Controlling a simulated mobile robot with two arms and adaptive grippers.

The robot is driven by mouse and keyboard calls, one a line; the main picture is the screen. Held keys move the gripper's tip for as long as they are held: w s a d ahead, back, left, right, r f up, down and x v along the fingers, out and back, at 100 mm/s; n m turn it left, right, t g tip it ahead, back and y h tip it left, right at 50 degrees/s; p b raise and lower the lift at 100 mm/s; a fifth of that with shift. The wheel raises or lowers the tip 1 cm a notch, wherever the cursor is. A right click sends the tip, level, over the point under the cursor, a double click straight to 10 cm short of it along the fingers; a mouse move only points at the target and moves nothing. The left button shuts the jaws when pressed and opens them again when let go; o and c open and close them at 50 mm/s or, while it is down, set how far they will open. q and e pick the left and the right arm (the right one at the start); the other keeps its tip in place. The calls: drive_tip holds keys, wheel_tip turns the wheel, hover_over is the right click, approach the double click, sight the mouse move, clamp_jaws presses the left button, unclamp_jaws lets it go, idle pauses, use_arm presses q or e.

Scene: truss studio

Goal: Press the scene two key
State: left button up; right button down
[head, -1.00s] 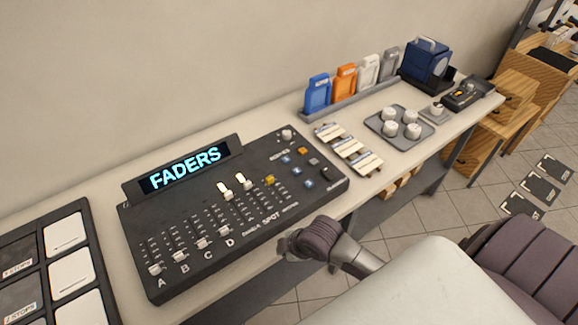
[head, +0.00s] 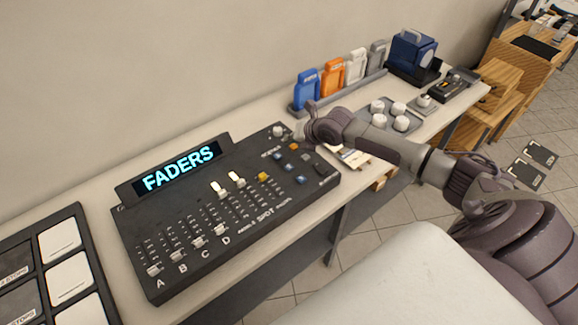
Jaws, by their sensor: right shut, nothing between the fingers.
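The black lighting console (head: 165,250) lies on the pale bench, with its screen (head: 180,167) reading "FADERS". Its sliders are marked A to D and SPOT. On its right part are small keys: a yellow one (head: 263,177), an orange one (head: 294,146) and several blue ones, such as this blue key (head: 301,180). Their labels are too small to read, so I cannot tell which is scene two. My right gripper (head: 301,132) is shut and empty, at the console's far right corner by a pale knob (head: 278,131). I cannot tell whether it touches anything. My left gripper is out of view.
Blue, orange, white and grey holders (head: 333,77) stand in a rack behind my right arm. A tray (head: 388,130) with several white knobs and a blue device (head: 412,52) stand farther right. A panel with white pads (head: 60,240) lies at left.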

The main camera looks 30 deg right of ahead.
sight(291, 167)
drive_tip(key=shift+f, duration=0.1)
wheel_tip(291, 167, down, 9)
drive_tip(key=b, duration=0.6)
drive_tip(key=shift+b, duration=0.4)
idle(1.2)
drive_tip(key=shift+f+b, duration=0.25)
drive_tip(key=shift+b, duration=0.15)
drive_tip(key=shift+f+b, duration=0.3)
drive_tip(key=shift+f, duration=0.1)
idle(0.4)
drive_tip(key=shift+r, duration=0.15)
drive_tip(key=shift+a+r+p, duration=0.1)
drive_tip(key=shift+r+p, duration=0.55)
drive_tip(key=shift+r, duration=0.05)
drive_tip(key=shift+r, duration=0.1)
